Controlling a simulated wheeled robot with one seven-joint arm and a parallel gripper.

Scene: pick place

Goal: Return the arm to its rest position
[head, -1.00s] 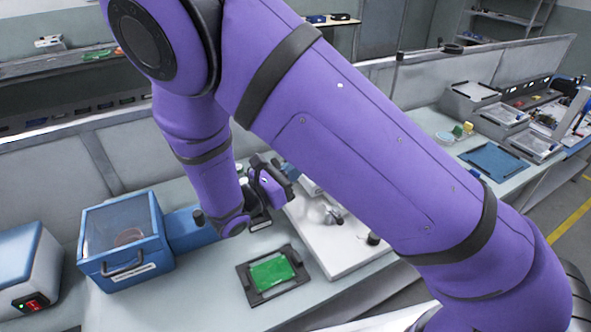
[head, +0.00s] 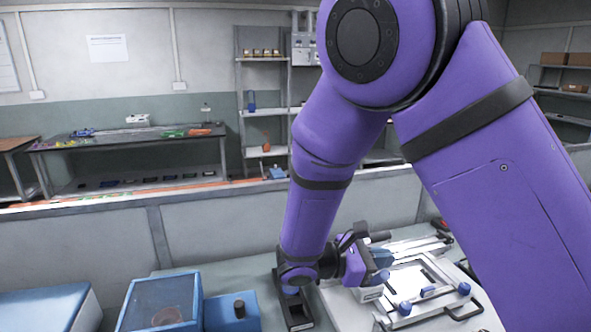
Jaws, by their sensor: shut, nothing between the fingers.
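My purple arm fills the middle and right of the head view. It bends down from a large round joint to a dark wrist over the bench. My gripper (head: 372,258), at its end, is small and partly lost against the equipment behind it. It is shut with nothing held. It hangs close above or beside a white fixture (head: 405,312) with blue knobs; I cannot tell whether they touch. A black tray (head: 297,312) lies just below the wrist, partly covered by it.
A blue box with a clear lid (head: 160,303) and a blue block (head: 232,312) stand left of the arm. A low grey partition (head: 90,248) runs behind the bench. Beyond it are a far table (head: 130,140) and a shelf rack (head: 262,112).

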